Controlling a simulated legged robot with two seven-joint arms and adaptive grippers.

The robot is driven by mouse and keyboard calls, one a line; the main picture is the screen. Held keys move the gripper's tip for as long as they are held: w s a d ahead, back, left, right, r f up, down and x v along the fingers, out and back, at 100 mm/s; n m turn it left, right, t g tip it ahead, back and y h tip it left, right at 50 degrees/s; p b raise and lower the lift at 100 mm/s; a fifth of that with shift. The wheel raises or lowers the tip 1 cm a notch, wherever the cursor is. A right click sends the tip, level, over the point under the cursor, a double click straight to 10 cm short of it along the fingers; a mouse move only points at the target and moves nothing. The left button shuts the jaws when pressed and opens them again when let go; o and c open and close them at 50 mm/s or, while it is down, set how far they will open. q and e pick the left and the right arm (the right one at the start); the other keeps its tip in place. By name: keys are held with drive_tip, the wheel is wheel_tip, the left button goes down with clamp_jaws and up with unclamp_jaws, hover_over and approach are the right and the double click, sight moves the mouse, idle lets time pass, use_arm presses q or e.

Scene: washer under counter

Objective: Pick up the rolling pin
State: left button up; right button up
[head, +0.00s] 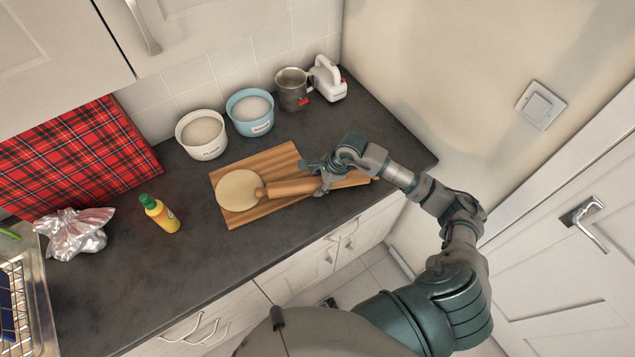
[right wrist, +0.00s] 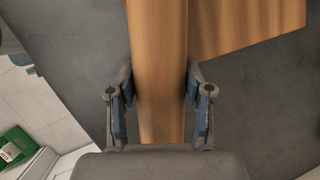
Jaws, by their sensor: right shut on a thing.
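The wooden rolling pin (head: 292,187) lies across a striped wooden board (head: 243,217), its left handle by a round of pale dough (head: 239,190). Its right end reaches past the board over the dark counter. My right gripper (head: 322,178) is at the pin's right part, from above. In the right wrist view the pin (right wrist: 160,70) runs between the two fingers of the gripper (right wrist: 160,100), one on each side, shut on it. I cannot tell whether the pin is clear of the board. My left gripper is not in view.
Bare counter (head: 190,262) lies in front.

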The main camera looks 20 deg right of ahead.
sight(316, 181)
drive_tip(key=shift+w+r, duration=0.1)
drive_tip(key=shift+r, duration=0.7)
drive_tip(key=shift+s+a+r+b, duration=0.1)
drive_tip(key=shift+s+r+b, duration=0.15)
drive_tip(key=shift+r, duration=0.2)
drive_tip(key=shift+s+r+b, duration=0.1)
drive_tip(key=shift+r+b, duration=0.1)
drive_tip(key=shift+r, duration=0.2)
drive_tip(key=s+a+r+p, duration=0.1)
drive_tip(key=s+a+p, duration=0.1)
drive_tip(key=s, duration=1.3)
drive_tip(key=shift+a+r, duration=0.3)
drive_tip(key=shift+a, duration=0.1)
drive_tip(key=shift+f, duration=0.1)
